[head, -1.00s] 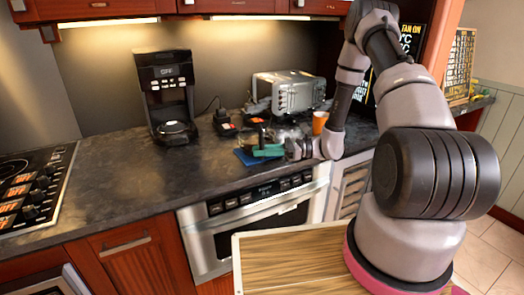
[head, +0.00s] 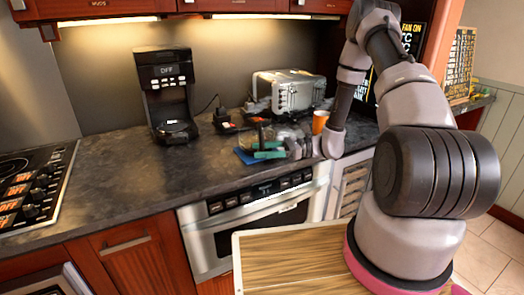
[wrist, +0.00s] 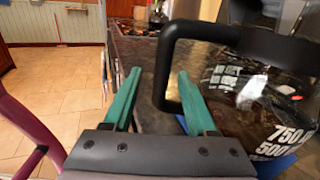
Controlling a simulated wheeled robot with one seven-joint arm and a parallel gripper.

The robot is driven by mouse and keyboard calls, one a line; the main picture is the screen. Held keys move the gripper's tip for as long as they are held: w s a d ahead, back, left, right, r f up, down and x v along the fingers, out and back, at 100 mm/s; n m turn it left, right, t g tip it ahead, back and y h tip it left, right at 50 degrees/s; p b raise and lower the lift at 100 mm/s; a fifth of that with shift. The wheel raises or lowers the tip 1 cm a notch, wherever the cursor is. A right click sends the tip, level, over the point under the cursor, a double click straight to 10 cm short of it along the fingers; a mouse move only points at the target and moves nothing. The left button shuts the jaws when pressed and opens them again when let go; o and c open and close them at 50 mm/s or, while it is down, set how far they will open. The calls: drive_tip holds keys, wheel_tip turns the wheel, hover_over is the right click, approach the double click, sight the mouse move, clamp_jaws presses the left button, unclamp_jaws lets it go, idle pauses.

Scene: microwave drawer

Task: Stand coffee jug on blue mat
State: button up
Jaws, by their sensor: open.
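The coffee jug is clear glass with a black handle. It fills the right of the wrist view (wrist: 235,95), with the handle towards me. In the head view the jug (head: 250,136) is small and partly hidden behind my gripper (head: 268,150). The blue mat (head: 243,157) lies on the counter under the jug; a blue corner also shows below the jug in the wrist view (wrist: 275,167). My gripper's green fingers (wrist: 158,100) are apart, with the handle's upright bar between them. The jug looks upright; its base contact is hidden.
A black coffee machine (head: 167,95) stands to the left on the dark counter (head: 120,165). A silver toaster (head: 288,92) is behind, and an orange cup (head: 320,121) is right of my gripper. The counter between coffee machine and mat is clear.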

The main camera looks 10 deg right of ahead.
drive_tip(key=d, duration=1)
drive_tip(key=s+d+r+n+t+h, duration=0.1)
drive_tip(key=s+r+n+h, duration=0.3)
drive_tip(key=r, duration=0.7)
drive_tip(key=s+d+r+n+t+h, duration=0.1)
drive_tip(key=s+r+n+t+h, duration=0.2)
drive_tip(key=s+r+n+h, duration=0.2)
drive_tip(key=s+d+r+n+t+h, duration=0.1)
drive_tip(key=s+r+n+h, duration=0.3)
drive_tip(key=r, duration=1.3)
drive_tip(key=s+t+h, duration=0.1)
drive_tip(key=s+h, duration=0.2)
drive_tip(key=s, duration=0.3)
drive_tip(key=shift+d+r+n+t, duration=0.15)
drive_tip(key=shift+d+n+t, duration=0.15)
drive_tip(key=shift+d+t, duration=0.1)
